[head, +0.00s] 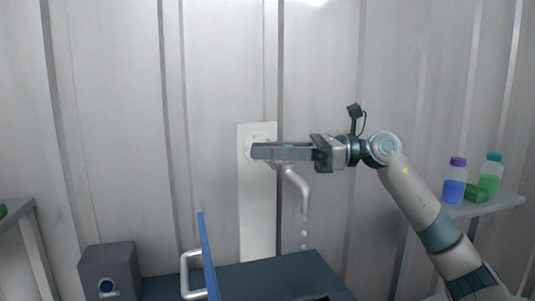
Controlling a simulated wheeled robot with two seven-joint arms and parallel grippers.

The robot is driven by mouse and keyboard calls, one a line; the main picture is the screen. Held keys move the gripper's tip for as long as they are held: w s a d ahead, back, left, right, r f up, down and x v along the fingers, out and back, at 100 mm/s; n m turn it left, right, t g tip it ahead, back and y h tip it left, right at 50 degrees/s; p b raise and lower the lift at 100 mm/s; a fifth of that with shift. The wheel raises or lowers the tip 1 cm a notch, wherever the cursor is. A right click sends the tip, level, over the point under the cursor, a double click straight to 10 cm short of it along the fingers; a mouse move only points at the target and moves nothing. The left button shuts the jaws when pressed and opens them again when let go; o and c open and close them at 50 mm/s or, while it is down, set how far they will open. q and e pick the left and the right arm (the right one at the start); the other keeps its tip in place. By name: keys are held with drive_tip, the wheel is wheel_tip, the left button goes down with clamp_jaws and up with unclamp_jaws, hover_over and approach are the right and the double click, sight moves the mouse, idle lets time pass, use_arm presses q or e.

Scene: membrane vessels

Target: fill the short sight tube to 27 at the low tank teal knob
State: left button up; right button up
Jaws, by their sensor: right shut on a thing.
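My right gripper (265,151) comes in from the right and is shut at the tap on the white wall plate (257,205). A little teal shows between its fingers, which mostly hide the knob. A pale curved spout (303,190) hangs below the gripper, with its mouth pointing down. Several pale blue drops (304,233) are falling from it toward the dark surface below. I cannot make out the short sight tube or any level marks. My left gripper is out of view.
A dark teal top (275,274) lies below the spout. Left of it stands a blue upright panel (208,255) with a pale handle (190,272). A grey box (108,270) with a blue round part is farther left. A shelf (490,205) at right holds blue and green bottles.

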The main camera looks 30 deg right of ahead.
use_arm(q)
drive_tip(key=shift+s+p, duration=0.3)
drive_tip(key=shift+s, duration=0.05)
use_arm(e)
drive_tip(key=s+n+g, duration=0.1)
drive_tip(key=n+g, duration=0.2)
drive_tip(key=g, duration=0.1)
drive_tip(key=s+n+g+y, duration=0.1)
drive_tip(key=n+g, duration=0.2)
drive_tip(key=g, duration=0.2)
drive_tip(key=s+n+g, duration=0.1)
drive_tip(key=n+g, duration=0.2)
drive_tip(key=g, duration=0.2)
drive_tip(key=shift+a+y, duration=0.2)
drive_tip(key=shift+y, duration=0.1)
drive_tip(key=shift+s+n+g, duration=0.1)
drive_tip(key=shift+n+g, duration=0.2)
drive_tip(key=o, duration=1.1)
drive_tip(key=shift+c, duration=0.2)
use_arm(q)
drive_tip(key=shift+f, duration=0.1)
use_arm(e)
drive_tip(key=shift+d, duration=0.1)
